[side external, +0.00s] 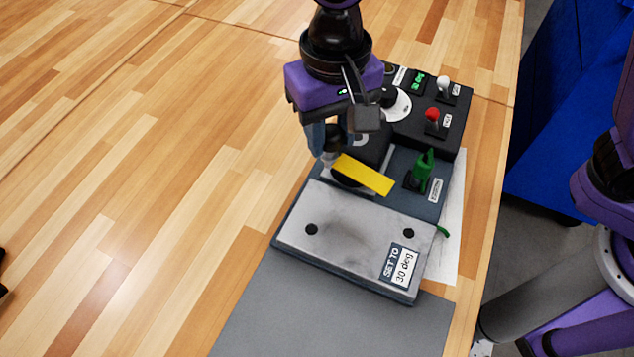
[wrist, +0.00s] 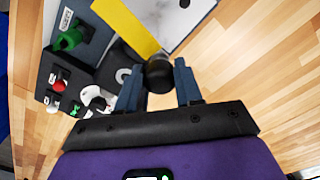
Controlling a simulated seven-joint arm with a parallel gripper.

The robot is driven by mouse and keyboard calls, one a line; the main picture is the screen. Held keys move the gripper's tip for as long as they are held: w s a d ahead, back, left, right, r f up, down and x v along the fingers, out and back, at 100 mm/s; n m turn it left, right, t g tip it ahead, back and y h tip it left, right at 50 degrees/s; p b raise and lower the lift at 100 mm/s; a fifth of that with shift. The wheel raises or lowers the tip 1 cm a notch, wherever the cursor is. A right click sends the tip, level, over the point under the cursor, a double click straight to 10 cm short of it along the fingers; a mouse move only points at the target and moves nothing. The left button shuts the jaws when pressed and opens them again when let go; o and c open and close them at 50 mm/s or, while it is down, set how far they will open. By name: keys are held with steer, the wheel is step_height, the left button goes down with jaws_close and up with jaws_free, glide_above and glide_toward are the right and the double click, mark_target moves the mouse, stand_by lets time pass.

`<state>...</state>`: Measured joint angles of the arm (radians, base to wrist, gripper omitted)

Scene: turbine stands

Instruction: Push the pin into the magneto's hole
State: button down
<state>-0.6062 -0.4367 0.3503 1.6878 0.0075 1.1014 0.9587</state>
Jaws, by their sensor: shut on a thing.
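My gripper (side external: 329,150) points down over the left part of the turbine stand. Its blue fingers are closed on a black, round-ended piece (wrist: 159,77), seen between the fingertips in the wrist view. A yellow strip (side external: 364,175) runs from beside the fingertips to the right, and it also shows in the wrist view (wrist: 128,22). I cannot tell whether the strip is joined to the held piece. A dark rounded shape shows under the strip. I cannot make out for certain which part is the magneto, and no pin shaft or hole under the fingers is visible.
A pale metal plate (side external: 345,235) with two dark spots and a "SET TO 30 deg" label lies in front. A green lever (side external: 423,168), red knob (side external: 433,115) and white knob (side external: 443,84) stand up on the right. Wooden table (side external: 130,150) is clear at left.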

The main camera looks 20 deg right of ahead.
steer(key=w+d+r+m, duration=0.2)
steer(key=w+d+r, duration=0.3)
steer(key=d, duration=0.2)
steer(key=shift+s+a+f, duration=0.1)
steer(key=shift+f, duration=1.2)
steer(key=shift+s+a+f, duration=0.1)
steer(key=shift+f, duration=1.2)
steer(key=shift+f, duration=2)
steer(key=c, duration=0.5)
jaws_free()
steer(key=shift+r, duration=0.1)
step_height(320, 180, up, 7)
stand_by(0.5)
